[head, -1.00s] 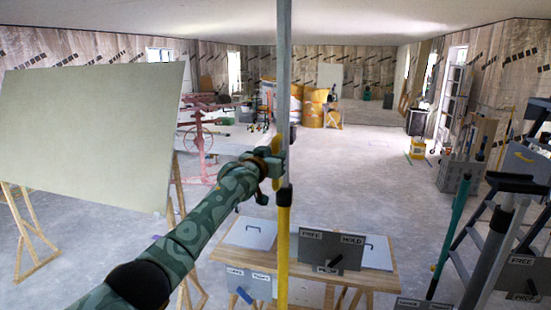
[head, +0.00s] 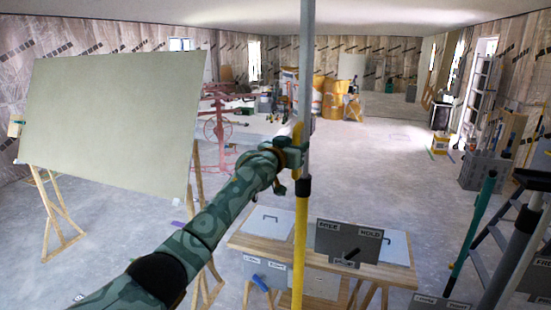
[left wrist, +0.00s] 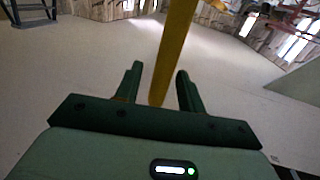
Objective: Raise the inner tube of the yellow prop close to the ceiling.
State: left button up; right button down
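The yellow prop stands upright in the head view, its yellow outer tube (head: 301,240) below a black collar (head: 304,187) and its grey inner tube (head: 306,70) running up to the picture's top edge. My left gripper (head: 292,157) is at the inner tube, a little above the collar. In the left wrist view a yellow bar (left wrist: 174,50) runs between the two spread fingers of my left gripper (left wrist: 158,85), with a gap on each side. The ceiling (head: 380,10) shows at the top; the prop's top end is out of view. My right gripper is not in view.
A large pale panel (head: 110,120) rests on wooden trestles at the left. A stepladder (head: 492,235) and a teal pole (head: 466,235) are at the right. The floor beyond is mostly open.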

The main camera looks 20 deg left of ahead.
pick_arm(q)
jog(key=b+v, duration=0.3)
jog(key=v, duration=1.2)
jog(key=shift+a, duration=0.2)
jog(key=shift+r, duration=0.1)
